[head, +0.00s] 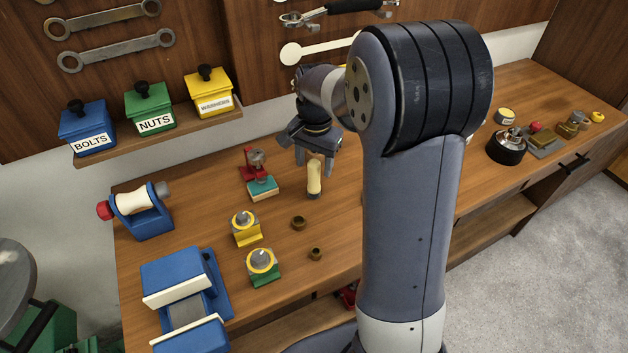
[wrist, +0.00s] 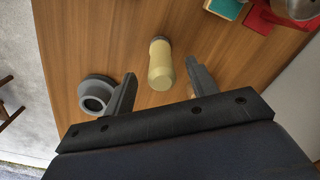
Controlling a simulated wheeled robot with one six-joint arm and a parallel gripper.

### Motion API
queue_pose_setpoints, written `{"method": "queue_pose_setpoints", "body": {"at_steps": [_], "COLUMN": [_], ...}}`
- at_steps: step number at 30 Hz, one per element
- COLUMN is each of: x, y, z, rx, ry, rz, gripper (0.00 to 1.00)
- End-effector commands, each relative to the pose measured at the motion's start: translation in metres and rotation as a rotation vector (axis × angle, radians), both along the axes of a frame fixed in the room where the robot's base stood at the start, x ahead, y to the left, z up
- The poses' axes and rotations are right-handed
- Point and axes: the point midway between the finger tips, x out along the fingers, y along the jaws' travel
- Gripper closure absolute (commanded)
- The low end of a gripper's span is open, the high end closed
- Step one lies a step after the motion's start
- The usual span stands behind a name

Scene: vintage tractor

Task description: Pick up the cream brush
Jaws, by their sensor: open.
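The cream brush (head: 314,176) stands upright on the wooden bench, with a pale cream body and a darker end. My gripper (head: 315,164) is open above it, fingers pointing down. In the wrist view the cream brush (wrist: 160,66) shows between the two spread fingertips of my gripper (wrist: 160,72), with a gap on both sides.
A grey ring-shaped part (wrist: 93,96) lies by the left finger in the wrist view. Two small brown bushings (head: 299,222) (head: 316,254) and a yellow-based part (head: 246,230) sit nearer the front.

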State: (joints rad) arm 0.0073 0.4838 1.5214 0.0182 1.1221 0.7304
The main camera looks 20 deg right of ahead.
Motion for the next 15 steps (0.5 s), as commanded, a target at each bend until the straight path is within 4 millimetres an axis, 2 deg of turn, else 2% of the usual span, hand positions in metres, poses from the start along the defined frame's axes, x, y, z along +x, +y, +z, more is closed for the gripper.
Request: {"method": "queue_pose_setpoints", "body": {"at_steps": [4,12,15], "x": [0.0,0.0,0.0], "y": [0.0,0.0,0.0], "z": [-0.016,-0.02,-0.02], "rx": [0.0,0.0,0.0], "ry": [0.001,-0.001,-0.001], "rz": [0.0,0.0,0.0], "gripper": [0.45,0.45,0.53]}}
